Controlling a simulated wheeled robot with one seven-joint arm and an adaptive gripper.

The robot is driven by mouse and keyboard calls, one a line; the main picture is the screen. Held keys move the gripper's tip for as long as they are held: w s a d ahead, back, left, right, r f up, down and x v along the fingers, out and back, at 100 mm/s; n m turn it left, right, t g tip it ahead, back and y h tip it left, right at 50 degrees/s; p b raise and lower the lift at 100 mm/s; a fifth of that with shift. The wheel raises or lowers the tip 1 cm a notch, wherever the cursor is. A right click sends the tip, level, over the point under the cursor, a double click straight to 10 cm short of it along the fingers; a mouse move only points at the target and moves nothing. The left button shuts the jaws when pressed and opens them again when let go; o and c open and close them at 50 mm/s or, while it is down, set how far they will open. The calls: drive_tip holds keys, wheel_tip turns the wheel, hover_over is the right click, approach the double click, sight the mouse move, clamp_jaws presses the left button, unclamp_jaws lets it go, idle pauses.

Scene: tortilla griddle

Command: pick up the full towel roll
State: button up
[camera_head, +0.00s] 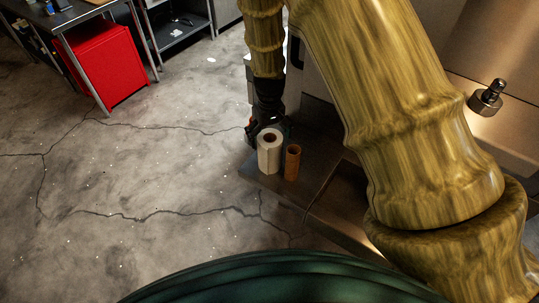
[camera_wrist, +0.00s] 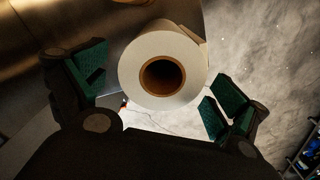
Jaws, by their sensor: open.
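The full towel roll (camera_head: 269,156) is white with a brown core and stands upright near the corner of a metal surface in the head view. Beside it on the right stands a thin brown tube (camera_head: 292,162), apparently a bare core. My gripper (camera_head: 268,122) is just behind the roll in the head view, partly hidden by it. In the wrist view the roll (camera_wrist: 163,66) shows end-on, its dark core hole facing the camera. My open gripper (camera_wrist: 160,105) has one green-padded finger on each side of the roll, with visible gaps. Nothing is held.
The metal surface (camera_head: 322,200) has an edge close to the roll, with grey cracked floor (camera_head: 150,185) beyond. My arm fills much of the right side. A red box (camera_head: 105,65) under a metal table stands at the far left. A wall unit is behind.

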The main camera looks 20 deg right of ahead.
drive_tip(key=shift+f+b, duration=1.9)
drive_tip(key=shift+f, duration=0.85)
drive_tip(key=shift+s, duration=0.15)
drive_tip(key=c, duration=1.1)
drive_tip(key=shift+o, duration=0.2)
